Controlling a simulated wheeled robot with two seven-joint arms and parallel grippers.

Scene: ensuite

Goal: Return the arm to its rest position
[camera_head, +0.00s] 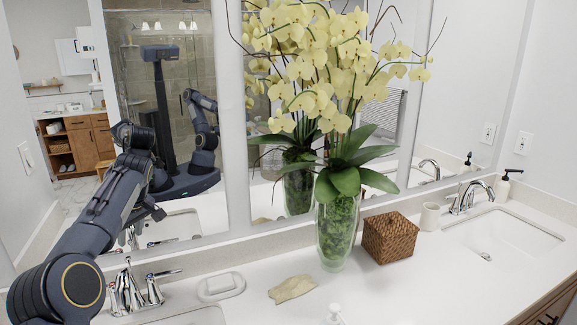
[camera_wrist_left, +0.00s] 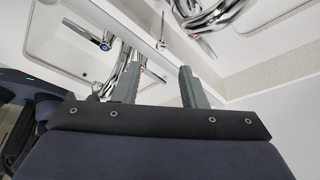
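My left arm comes in from the lower left in the head view and reaches up in front of the mirror. Its gripper (camera_head: 154,212) is near the mirror, above and beyond the left faucet (camera_head: 130,292), and is partly hidden by the arm. In the left wrist view, the two fingers of the left gripper (camera_wrist_left: 157,84) stand apart with nothing held between them. Chrome faucet parts (camera_wrist_left: 207,12) show beyond the fingers. My right gripper is not directly seen; the mirror shows a reflection of my body with a folded arm.
A glass vase (camera_head: 338,235) with yellow orchids, a wicker box (camera_head: 390,238), a cup (camera_head: 430,217), a soap dish (camera_head: 221,286) and a beige folded item (camera_head: 292,289) stand on the white counter. A right sink (camera_head: 505,240) has its own faucet (camera_head: 472,195). The mirror (camera_head: 240,225) stands behind.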

